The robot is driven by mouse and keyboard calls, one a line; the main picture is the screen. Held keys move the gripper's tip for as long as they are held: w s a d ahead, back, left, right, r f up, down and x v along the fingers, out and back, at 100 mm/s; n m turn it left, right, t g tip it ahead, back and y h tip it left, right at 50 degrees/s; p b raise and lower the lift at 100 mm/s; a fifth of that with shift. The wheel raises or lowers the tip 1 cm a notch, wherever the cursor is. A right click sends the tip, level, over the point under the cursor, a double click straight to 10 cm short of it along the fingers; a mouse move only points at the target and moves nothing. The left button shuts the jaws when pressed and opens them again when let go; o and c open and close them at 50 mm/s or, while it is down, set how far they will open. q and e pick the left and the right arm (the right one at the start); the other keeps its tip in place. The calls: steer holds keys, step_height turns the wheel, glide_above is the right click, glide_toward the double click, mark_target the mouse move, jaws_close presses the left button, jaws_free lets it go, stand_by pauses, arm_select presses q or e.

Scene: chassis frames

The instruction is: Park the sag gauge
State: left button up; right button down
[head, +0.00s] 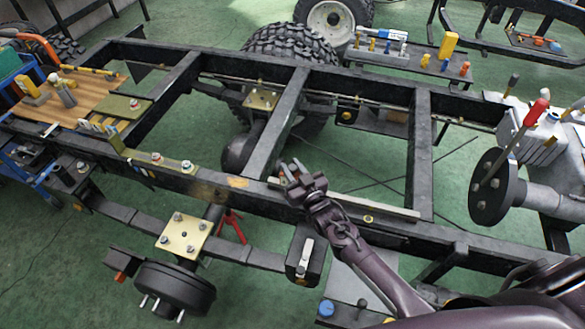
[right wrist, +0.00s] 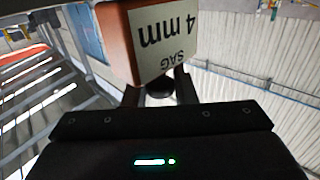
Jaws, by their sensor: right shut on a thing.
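The sag gauge (right wrist: 150,40) shows in the right wrist view as an orange block with a white label reading "SAG 4 mm", upside down in the picture. My right gripper (right wrist: 159,88) is shut on it at its dark stem, with a finger on each side. In the head view my right gripper (head: 292,173) is over the near rail of the chassis frame, close to the left end of a pale straight bar (head: 385,207). I cannot make out the gauge in the head view. My left gripper is not in view.
The black chassis frame (head: 420,150) spans the view. A black box (head: 305,258) with a silver piece hangs on the near rail. A grey tray (head: 352,292) is at the bottom. A grey housing with a red-tipped lever (head: 535,112) stands right. A wooden board (head: 80,98) lies left.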

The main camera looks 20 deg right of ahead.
steer(key=s+d+p, duration=0.1)
steer(key=s+d, duration=0.2)
steer(key=d, duration=0.1)
steer(key=s+d+p, duration=0.1)
steer(key=s+d, duration=0.2)
steer(key=d, duration=0.2)
steer(key=s+d+p, duration=0.1)
steer(key=s+d, duration=0.2)
steer(key=d, duration=0.1)
steer(key=shift+d, duration=0.15)
steer(key=s+d, duration=0.3)
steer(key=d, duration=0.1)
steer(key=s+d, duration=0.3)
steer(key=d, duration=0.2)
steer(key=s+d, duration=0.4)
steer(key=d, duration=0.1)
steer(key=shift+d+p, duration=0.25)
steer(key=shift+p, duration=0.15)
steer(key=c, duration=1.2)
jaws_free()
steer(key=s+d+b, duration=0.1)
steer(key=s, duration=0.6)
steer(key=shift+s+d, duration=0.25)
steer(key=shift+s, duration=0.05)
